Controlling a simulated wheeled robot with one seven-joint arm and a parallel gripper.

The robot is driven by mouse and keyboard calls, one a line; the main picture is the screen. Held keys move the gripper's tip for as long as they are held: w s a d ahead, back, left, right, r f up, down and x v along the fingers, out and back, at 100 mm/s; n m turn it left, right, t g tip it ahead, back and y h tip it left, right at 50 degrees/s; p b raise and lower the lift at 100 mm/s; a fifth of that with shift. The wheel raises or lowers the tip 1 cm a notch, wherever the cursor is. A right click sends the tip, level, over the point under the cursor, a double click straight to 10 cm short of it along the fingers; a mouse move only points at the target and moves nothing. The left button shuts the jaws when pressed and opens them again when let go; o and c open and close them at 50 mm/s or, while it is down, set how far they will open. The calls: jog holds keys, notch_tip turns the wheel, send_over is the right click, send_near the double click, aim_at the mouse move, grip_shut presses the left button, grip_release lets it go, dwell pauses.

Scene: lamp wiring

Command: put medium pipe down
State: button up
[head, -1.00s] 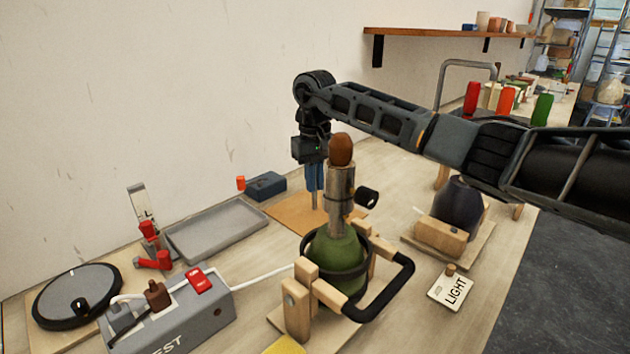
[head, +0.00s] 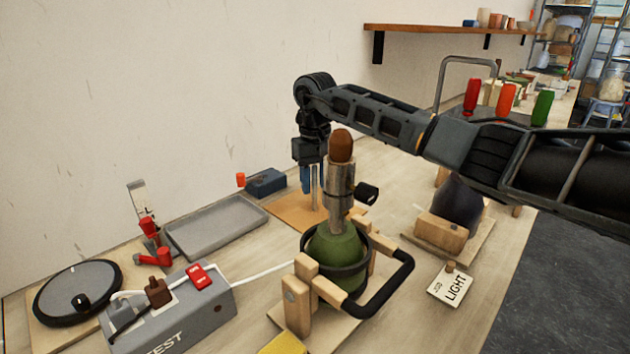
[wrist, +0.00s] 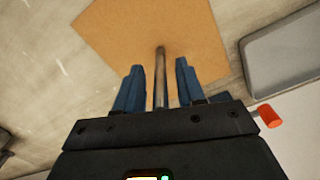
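A thin grey metal pipe (head: 316,188) stands about upright on the tan mat (head: 287,213), behind the green lamp. The pipe also shows in the wrist view (wrist: 160,75), between the two blue fingers, with a gap on each side. My gripper (head: 313,183) points down at the mat; its fingers (wrist: 160,80) are open around the pipe and appear not to touch it. The pipe's upper end is hidden by the gripper body.
A green lamp (head: 338,252) in a wooden cradle stands in front. A grey tray (head: 217,228), a blue block (head: 265,182) and a grey test box (head: 180,318) lie to the left. A dark vase-like body (head: 458,208) stands on the right.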

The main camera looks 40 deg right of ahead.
notch_tip(320, 180, up, 12)
jog(key=shift+r+b, duration=0.15)
jog(key=shift+b, duration=0.55)
